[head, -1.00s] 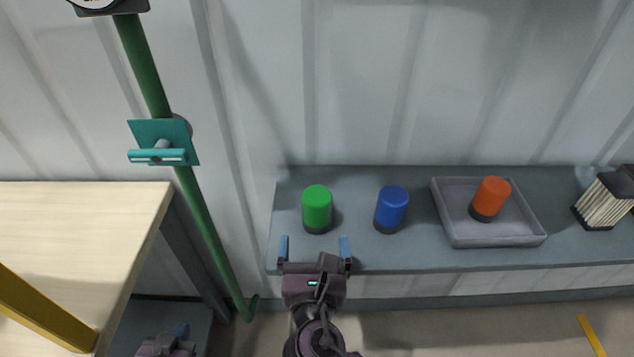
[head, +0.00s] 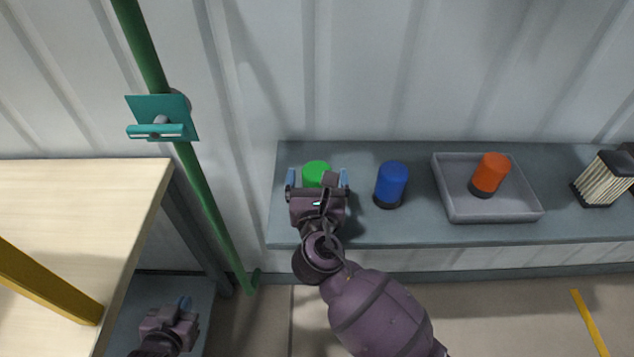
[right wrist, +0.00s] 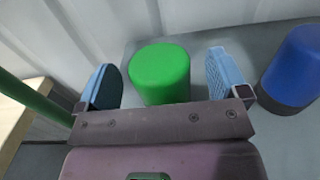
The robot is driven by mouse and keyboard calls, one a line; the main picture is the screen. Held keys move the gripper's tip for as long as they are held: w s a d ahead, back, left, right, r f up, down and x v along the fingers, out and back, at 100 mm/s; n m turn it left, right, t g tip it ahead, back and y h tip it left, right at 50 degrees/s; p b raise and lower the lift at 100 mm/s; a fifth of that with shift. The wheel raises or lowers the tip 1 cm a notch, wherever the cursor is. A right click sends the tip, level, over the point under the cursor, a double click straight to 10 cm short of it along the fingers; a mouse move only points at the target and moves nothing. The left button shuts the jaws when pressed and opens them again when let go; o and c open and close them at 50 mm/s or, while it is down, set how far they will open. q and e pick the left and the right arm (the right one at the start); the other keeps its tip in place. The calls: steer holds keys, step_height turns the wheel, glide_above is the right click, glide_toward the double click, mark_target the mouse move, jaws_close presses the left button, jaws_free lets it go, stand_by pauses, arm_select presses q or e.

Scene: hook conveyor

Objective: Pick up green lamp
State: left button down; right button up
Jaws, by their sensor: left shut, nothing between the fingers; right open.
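The green lamp (head: 316,171) stands upright on the grey shelf, its lower part hidden behind my right gripper in the head view. In the right wrist view the green lamp (right wrist: 160,72) shows between the two blue fingers, with a gap on each side. My right gripper (head: 318,178) is open, its fingers on the left and right of the lamp and not closed on it. It also shows in the right wrist view (right wrist: 166,82). My left gripper (head: 184,306) is shut and empty, low at the left by the table.
A blue lamp (head: 391,182) stands just right of the green one, and it also shows in the right wrist view (right wrist: 292,66). A grey tray (head: 447,200) holds an orange lamp (head: 490,172). A green pipe (head: 203,203) and a wooden table (head: 75,210) are at left.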

steer(key=shift+w, duration=0.85)
